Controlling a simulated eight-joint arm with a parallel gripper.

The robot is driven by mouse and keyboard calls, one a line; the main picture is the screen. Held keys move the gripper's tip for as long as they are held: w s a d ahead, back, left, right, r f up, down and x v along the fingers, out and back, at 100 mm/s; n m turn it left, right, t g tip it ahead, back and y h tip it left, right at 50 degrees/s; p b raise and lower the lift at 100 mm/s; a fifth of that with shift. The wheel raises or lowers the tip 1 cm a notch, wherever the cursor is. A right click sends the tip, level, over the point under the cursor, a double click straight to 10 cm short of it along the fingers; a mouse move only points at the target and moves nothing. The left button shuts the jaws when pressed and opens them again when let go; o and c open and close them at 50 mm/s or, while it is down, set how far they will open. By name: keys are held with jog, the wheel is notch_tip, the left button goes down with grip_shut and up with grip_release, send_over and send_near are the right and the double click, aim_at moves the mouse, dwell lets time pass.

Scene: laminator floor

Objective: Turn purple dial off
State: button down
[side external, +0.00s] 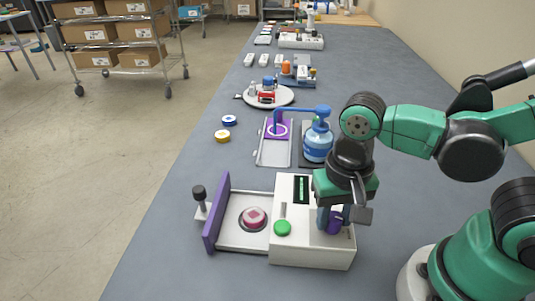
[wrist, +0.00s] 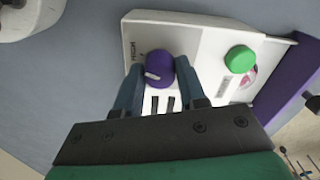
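The purple dial (wrist: 158,67) sits on the white laminator panel, with a pale pointer mark on its face. In the wrist view it lies between the tips of my gripper (wrist: 160,80), one blue-grey finger on each side. The fingers look close to the dial; whether they touch it, I cannot tell. In the side view my gripper (side external: 330,218) points down at the right part of the white machine (side external: 310,256), and the dial (side external: 334,224) is partly hidden behind a finger. The dial's labels are mostly unreadable.
A green button (side external: 283,228) and a dark display (side external: 301,190) are on the machine. A purple plate (side external: 216,212) stands at its left, with a red round piece (side external: 254,218) in the bay between. A blue pump bottle (side external: 318,142) stands behind. Bare table lies at front left.

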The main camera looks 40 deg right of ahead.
jog(key=shift+n, duration=0.4)
jog(key=n, duration=0.4)
jog(key=shift+n, duration=0.3)
jog(key=n, duration=1.2)
jog(key=shift+n, duration=0.4)
jog(key=n, duration=0.5)
jog(key=shift+n, duration=0.3)
jog(key=c, duration=0.5)
grip_release()
